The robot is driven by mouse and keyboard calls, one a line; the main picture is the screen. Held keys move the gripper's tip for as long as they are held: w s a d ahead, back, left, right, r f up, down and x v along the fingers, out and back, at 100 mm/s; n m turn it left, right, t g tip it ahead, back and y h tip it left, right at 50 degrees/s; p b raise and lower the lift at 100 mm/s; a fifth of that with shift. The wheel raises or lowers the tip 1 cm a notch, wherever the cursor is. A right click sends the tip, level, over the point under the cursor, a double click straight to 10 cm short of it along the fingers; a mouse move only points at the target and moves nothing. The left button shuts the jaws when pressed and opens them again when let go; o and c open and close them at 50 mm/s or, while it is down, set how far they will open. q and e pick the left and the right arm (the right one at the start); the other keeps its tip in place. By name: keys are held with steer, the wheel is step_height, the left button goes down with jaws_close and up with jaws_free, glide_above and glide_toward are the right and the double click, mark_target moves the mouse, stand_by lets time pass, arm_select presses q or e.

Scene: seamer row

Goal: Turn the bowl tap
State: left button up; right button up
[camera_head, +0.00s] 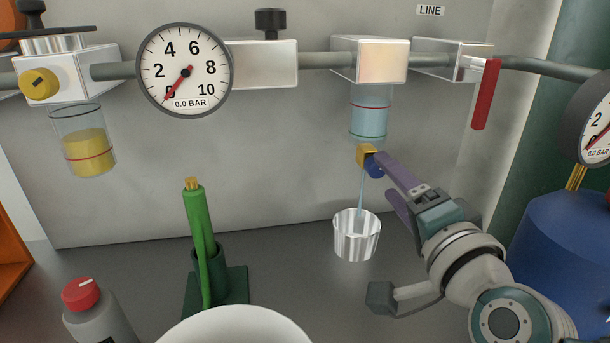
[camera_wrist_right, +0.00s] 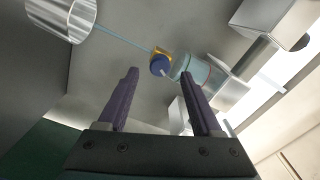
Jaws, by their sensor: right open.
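The bowl tap is a small brass block with a blue knob (camera_head: 374,170) under a clear bowl of pale blue liquid (camera_head: 369,118). A thin pale stream runs down from it into a shiny metal cup (camera_head: 356,236). My right gripper (camera_head: 384,178) is open, its purple fingers at the tap; the upper fingertip partly overlaps the knob in the head view. In the right wrist view the blue knob (camera_wrist_right: 159,66) shows in the gap between the fingertips (camera_wrist_right: 160,74), and looks just beyond them. I cannot tell whether a finger touches it. My left gripper is not in view.
A pipe with a pressure gauge (camera_head: 185,70) at zero and a red lever (camera_head: 485,94) runs along the wall. A bowl of yellow liquid (camera_head: 86,146) hangs left. A green torch-like tool (camera_head: 201,225), a red-capped bottle (camera_head: 96,312) and a blue tank (camera_head: 558,240) stand around.

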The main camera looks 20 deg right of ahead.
steer(key=v, duration=0.7)
steer(key=shift+a, duration=0.1)
